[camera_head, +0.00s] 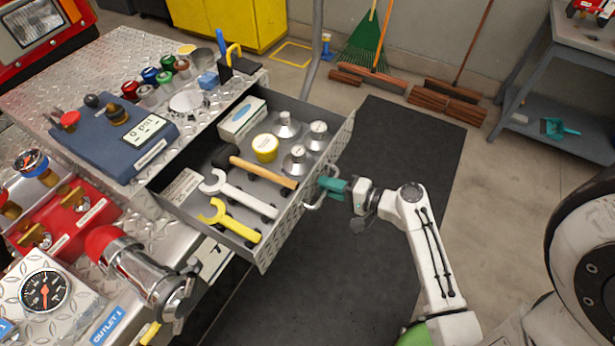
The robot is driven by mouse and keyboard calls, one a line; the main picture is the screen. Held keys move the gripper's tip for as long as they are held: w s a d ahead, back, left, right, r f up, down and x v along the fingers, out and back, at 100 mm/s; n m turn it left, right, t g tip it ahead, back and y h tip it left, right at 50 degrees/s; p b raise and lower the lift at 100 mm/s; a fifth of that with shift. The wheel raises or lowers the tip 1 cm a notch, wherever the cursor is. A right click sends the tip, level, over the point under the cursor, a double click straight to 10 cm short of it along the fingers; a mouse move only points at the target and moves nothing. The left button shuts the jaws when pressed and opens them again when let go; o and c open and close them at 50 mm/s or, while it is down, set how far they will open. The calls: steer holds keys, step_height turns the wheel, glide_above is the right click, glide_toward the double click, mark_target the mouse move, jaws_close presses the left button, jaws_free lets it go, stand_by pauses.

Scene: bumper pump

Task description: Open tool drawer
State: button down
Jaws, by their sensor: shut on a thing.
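The tool drawer (283,222) is pulled out from under the diamond-plate bumper top, and its inside shows. Its pale bar handle (316,201) is on the front face. My gripper (324,186), with teal fingers, is shut on the handle at the drawer's front right. In the drawer lie a yellow wrench (229,221), a silver wrench (238,192), a hammer with a wooden handle (263,172), a yellow round tin (265,148), several silver fittings (298,158) and a white box (241,118). The fingertips are small in the view, and part of the handle is hidden by them.
The bumper top (110,60) holds a blue panel (110,135), coloured caps and a gauge (43,291). A dark mat (400,150) covers open floor in front of the drawer. A grey workbench (570,90) stands right; brooms lean at the back wall.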

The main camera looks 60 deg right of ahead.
steer(key=f+v, duration=0.1)
steer(key=v, duration=0.5)
steer(key=shift+s+f, duration=0.15)
steer(key=shift+s, duration=0.05)
steer(key=c, duration=1.2)
jaws_free()
steer(key=b+v, duration=0.2)
steer(key=v, duration=0.8)
steer(key=shift+s, duration=0.4)
